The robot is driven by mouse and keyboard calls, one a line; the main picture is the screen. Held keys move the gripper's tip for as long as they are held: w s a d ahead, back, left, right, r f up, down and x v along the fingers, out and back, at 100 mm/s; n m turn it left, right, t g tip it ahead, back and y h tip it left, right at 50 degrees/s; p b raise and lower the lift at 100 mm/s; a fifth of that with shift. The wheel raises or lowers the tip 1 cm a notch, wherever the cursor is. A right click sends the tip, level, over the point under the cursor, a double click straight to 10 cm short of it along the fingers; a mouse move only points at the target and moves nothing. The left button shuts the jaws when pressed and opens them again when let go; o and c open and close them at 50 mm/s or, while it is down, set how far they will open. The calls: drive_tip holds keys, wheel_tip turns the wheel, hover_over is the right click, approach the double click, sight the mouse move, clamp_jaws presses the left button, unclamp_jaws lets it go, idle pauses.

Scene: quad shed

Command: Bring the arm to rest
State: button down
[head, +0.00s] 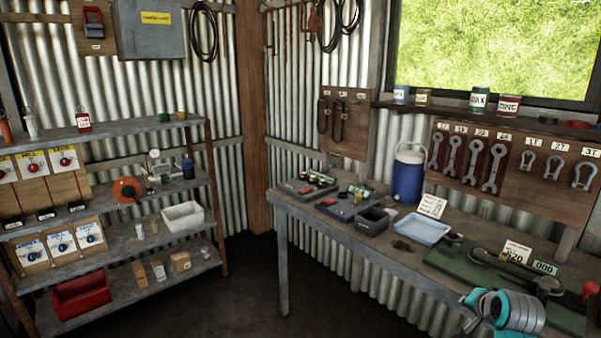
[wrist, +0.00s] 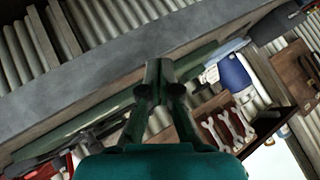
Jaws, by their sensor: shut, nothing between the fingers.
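My gripper (wrist: 159,68) shows in the wrist view with its two dark fingers together at the tips and nothing between them. Behind it in that view are the grey bench edge and corrugated wall, turned at a slant. Part of my teal and grey arm shows at the lower right of the head view, over the near end of the workbench (head: 318,220). My gripper's fingers cannot be made out in the head view.
The bench holds a green mat (head: 462,268) with a large wrench-like tool, a pale blue tray (head: 423,230) and a blue jug (head: 407,178). A wrench board (head: 513,160) hangs behind. Loaded shelves (head: 100,135) stand left. Floor (head: 243,280) between is clear.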

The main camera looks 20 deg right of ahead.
drive_tip(key=s+a+f+n+t, duration=0.15)
drive_tip(key=s+a+f, duration=0.25)
drive_tip(key=a+f, duration=0.55)
drive_tip(key=s+a+f+n+t, duration=0.1)
drive_tip(key=s+a+f+n, duration=0.4)
drive_tip(key=a, duration=0.7)
drive_tip(key=s+a+f+n+t+y, duration=0.1)
drive_tip(key=s+a+f+y, duration=0.15)
drive_tip(key=s+a, duration=1)
drive_tip(key=s+a+r+n+t+y, duration=0.1)
drive_tip(key=s+a+r+n, duration=0.2)
drive_tip(key=s, duration=0.6)
drive_tip(key=s+a+r+n+t+y, duration=0.1)
drive_tip(key=s+a+r+n, duration=0.2)
drive_tip(key=s+a+r, duration=0.2)
drive_tip(key=s+r, duration=0.3)
drive_tip(key=s, duration=0.2)
drive_tip(key=shift+a+r+t, duration=0.2)
drive_tip(key=shift+r+t, duration=0.05)
drive_tip(key=shift+t, duration=0.1)
drive_tip(key=shift+w, duration=0.1)
